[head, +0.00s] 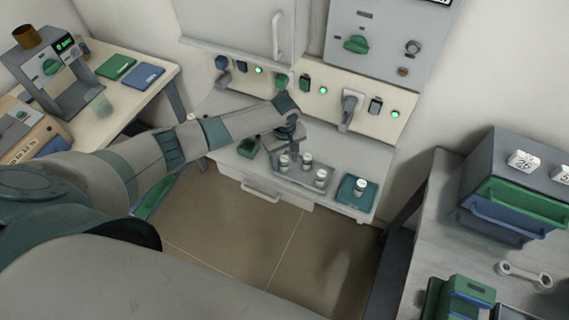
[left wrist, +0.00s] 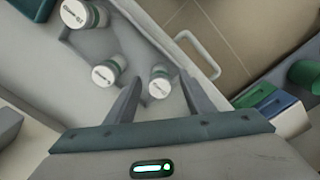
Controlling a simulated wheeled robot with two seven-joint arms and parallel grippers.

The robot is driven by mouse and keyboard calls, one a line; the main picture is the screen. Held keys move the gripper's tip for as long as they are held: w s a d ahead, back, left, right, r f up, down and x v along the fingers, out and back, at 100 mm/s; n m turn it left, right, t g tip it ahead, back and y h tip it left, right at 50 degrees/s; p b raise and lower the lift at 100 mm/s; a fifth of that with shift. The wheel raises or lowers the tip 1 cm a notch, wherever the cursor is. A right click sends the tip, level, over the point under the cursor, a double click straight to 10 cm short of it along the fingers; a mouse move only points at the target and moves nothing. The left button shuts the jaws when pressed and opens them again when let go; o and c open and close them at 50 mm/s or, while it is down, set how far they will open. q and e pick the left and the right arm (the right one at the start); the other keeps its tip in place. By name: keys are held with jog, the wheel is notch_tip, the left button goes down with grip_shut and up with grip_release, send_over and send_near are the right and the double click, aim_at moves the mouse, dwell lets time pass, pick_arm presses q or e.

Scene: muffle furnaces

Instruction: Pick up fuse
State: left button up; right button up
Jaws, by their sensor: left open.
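Several small white cylinders with green bands and printed tops could be the fuse, but I cannot tell which. Three stand on a grey tray (head: 292,183) on the bench: one at the left (head: 284,161), one at the back (head: 307,160), one at the front right (head: 321,178). Another (head: 360,187) stands on a teal pad (head: 346,194). My left gripper (head: 290,133) is above the tray's left part. In the left wrist view its fingers (left wrist: 160,80) are open, with one cylinder (left wrist: 159,86) showing between their tips. Contact is not clear. My right gripper is not in view.
A wall panel (head: 330,97) with switches and green lamps runs behind the bench. A small green open box (head: 248,147) sits left of the tray. A drawer handle (head: 262,192) juts from the bench front. Drawers (head: 513,203) and a wrench (head: 524,275) are on the right table.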

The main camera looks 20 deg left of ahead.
aim_at(285, 158)
pick_arm(q)
jog(key=c, duration=1.1)
jog(key=shift+c, duration=0.2)
jog(key=shift+r, duration=0.15)
jog(key=shift+r, duration=0.55)
notch_tip(285, 158, up, 2)
jog(key=shift+w+r+b, duration=0.1)
jog(key=shift+r+b, duration=0.05)
jog(key=shift+b, duration=0.6)
jog(key=s+d+r+b, duration=0.1)
jog(key=d+r+b, duration=0.2)
jog(key=d+r, duration=0.4)
jog(key=d, duration=0.4)
jog(key=shift+s+d+r, duration=0.2)
jog(key=shift+s+d, duration=0.1)
jog(key=shift+s, duration=0.05)
